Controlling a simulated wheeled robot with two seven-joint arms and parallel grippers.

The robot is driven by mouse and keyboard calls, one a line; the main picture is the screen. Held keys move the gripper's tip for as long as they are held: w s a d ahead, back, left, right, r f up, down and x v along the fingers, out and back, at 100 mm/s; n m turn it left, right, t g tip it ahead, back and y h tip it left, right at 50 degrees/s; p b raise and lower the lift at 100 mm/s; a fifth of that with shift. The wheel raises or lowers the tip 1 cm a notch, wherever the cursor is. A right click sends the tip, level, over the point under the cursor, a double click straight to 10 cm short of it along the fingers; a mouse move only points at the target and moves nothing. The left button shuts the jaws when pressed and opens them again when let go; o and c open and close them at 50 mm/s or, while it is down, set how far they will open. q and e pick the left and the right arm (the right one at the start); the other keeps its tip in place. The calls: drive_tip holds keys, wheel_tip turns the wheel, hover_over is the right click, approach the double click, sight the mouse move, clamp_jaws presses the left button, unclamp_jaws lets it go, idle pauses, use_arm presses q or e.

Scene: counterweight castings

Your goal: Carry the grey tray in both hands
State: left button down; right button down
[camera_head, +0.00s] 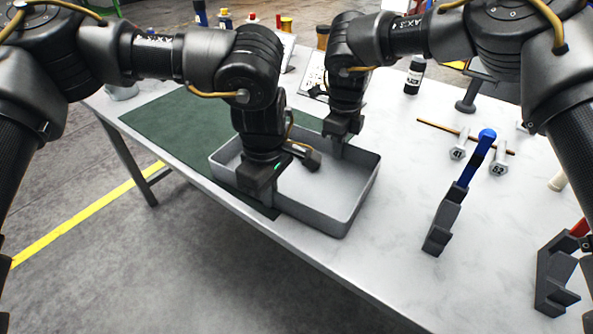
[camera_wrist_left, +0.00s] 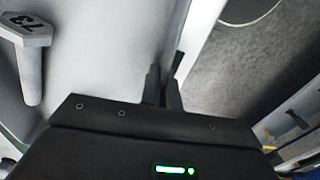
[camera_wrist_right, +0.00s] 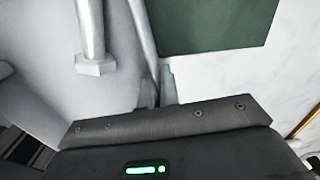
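The grey tray (camera_head: 357,202) is a shallow open box, partly over the green mat on the bench; I cannot tell whether it touches the surface. My left gripper (camera_head: 268,200) is shut on its near wall; in the left wrist view its fingers (camera_wrist_left: 164,90) pinch the wall. My right gripper (camera_head: 339,148) is shut on the far wall, its fingers (camera_wrist_right: 158,90) on both sides of it. A grey casting marked 73 (camera_wrist_left: 28,50) is inside the tray. The right wrist view shows a bolt-shaped grey casting (camera_wrist_right: 92,45) there. The arms hide part of the tray in the head view.
The green mat (camera_head: 170,125) lies left. To the right stand a dark holder with a blue-handled tool (camera_head: 462,185), castings marked 41 (camera_head: 459,150) and 52 (camera_head: 498,163), and a wooden rod (camera_head: 435,126). The bench between is clear.

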use_arm(q)
drive_tip(key=shift+r, duration=0.1)
use_arm(e)
drive_tip(key=shift+r, duration=0.1)
